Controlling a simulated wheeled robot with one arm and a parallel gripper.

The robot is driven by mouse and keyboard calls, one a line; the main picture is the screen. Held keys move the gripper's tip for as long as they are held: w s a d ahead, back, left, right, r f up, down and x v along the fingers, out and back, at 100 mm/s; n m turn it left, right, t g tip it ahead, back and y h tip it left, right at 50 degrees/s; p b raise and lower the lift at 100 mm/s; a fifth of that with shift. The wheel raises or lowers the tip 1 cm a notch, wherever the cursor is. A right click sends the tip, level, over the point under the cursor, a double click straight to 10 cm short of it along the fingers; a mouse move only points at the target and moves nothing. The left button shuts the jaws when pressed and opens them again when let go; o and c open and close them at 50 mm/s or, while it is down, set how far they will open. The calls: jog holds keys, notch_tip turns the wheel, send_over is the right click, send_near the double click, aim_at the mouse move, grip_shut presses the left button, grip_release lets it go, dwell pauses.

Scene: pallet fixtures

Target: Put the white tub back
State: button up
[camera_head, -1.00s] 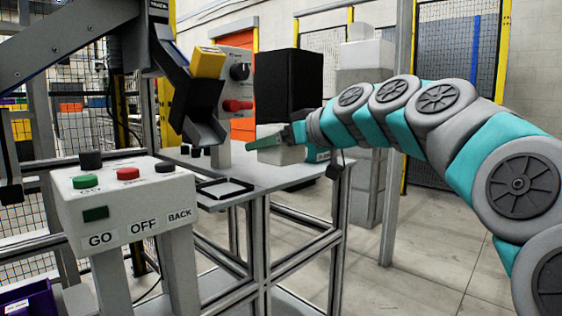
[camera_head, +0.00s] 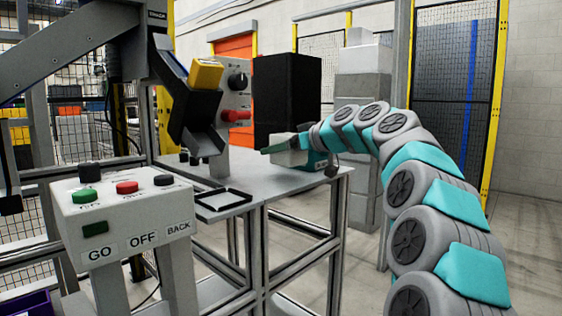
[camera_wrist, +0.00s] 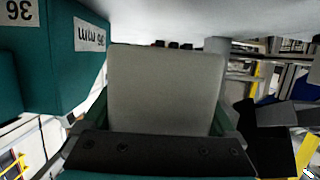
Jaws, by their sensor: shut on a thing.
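The white tub (camera_wrist: 165,90) fills the middle of the wrist view, pale grey-white and plain, between the two green fingers of my gripper (camera_wrist: 168,122). In the head view my gripper (camera_head: 284,147) is over the right part of the table, shut on the white tub (camera_head: 288,158), which shows only partly below the fingers. The tub is at or just above the tabletop; I cannot tell whether it touches. The tub's inside is hidden.
A grey table (camera_head: 258,184) carries a black tray frame (camera_head: 222,199) in front. A tall black box (camera_head: 287,100) is behind my gripper. A black chute (camera_head: 194,122) with a yellow block (camera_head: 205,74) hangs at left. A teal labelled box (camera_wrist: 55,55) is beside the tub.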

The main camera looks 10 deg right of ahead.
aim_at(301, 158)
jog(key=shift+w+f, duration=0.1)
jog(key=shift+f, duration=1.75)
jog(key=o, duration=1.2)
jog(key=shift+c, duration=0.2)
jog(key=b+v, duration=0.1)
jog(key=v, duration=1.1)
